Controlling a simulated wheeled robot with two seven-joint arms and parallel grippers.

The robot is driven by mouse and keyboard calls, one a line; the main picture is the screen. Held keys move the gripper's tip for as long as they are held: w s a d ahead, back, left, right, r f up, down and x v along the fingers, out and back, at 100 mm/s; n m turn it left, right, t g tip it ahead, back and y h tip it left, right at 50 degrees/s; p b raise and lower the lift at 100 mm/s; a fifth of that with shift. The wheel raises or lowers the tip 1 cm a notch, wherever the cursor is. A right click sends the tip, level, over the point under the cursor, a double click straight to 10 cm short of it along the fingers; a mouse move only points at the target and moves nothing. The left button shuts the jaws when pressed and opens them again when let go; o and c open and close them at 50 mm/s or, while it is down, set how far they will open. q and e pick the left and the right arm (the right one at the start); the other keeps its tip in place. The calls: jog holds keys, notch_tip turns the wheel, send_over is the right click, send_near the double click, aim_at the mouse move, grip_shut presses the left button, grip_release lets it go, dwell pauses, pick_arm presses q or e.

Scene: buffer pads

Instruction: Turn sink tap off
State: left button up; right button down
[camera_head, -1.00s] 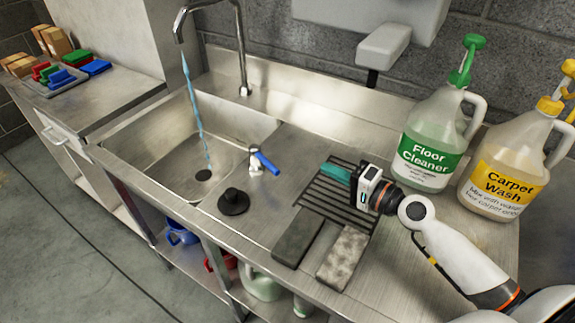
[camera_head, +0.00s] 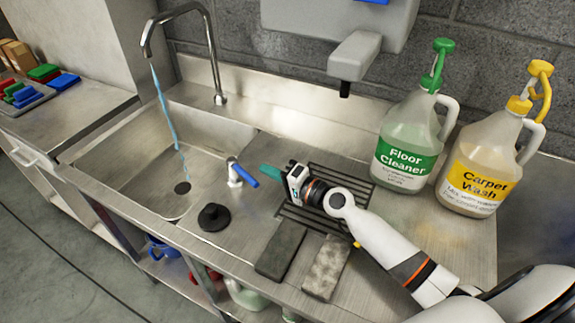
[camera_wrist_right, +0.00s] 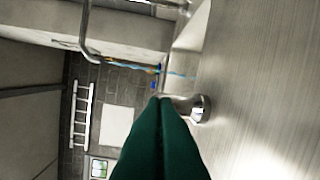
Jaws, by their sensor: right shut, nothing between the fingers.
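The tap spout (camera_head: 181,14) arches over the sink basin (camera_head: 140,150), and a blue stream of water (camera_head: 167,110) runs from it to the drain. The tap handle is a blue lever (camera_head: 244,175) on a short metal post (camera_head: 233,178) at the basin's right edge. My right gripper (camera_head: 270,172), with teal fingers, is shut and empty just right of the lever, with a small gap in the head view. In the right wrist view, its green fingers (camera_wrist_right: 162,140) are together and the metal post (camera_wrist_right: 200,108) shows just beyond them. My left gripper is not in view.
A black drain plug (camera_head: 214,217) sits left of two dark and grey sponge blocks (camera_head: 326,266). A slotted drain area (camera_head: 310,222) lies under my right arm. The Floor Cleaner jug (camera_head: 405,150) and Carpet Wash jug (camera_head: 480,170) stand behind it. A soap dispenser (camera_head: 354,55) hangs above.

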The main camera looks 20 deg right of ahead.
jog(key=shift+s+a, duration=0.35)
jog(key=shift+a, duration=0.45)
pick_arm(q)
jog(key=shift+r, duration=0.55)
pick_arm(e)
jog(key=shift+a+f, duration=0.15)
jog(key=shift+a, duration=0.05)
jog(key=shift+s+a+p, duration=0.35)
jog(key=shift+a+p, duration=0.05)
jog(key=shift+a, duration=0.2)
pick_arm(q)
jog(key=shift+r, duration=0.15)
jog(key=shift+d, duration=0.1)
pick_arm(e)
jog(key=shift+d, duration=0.1)
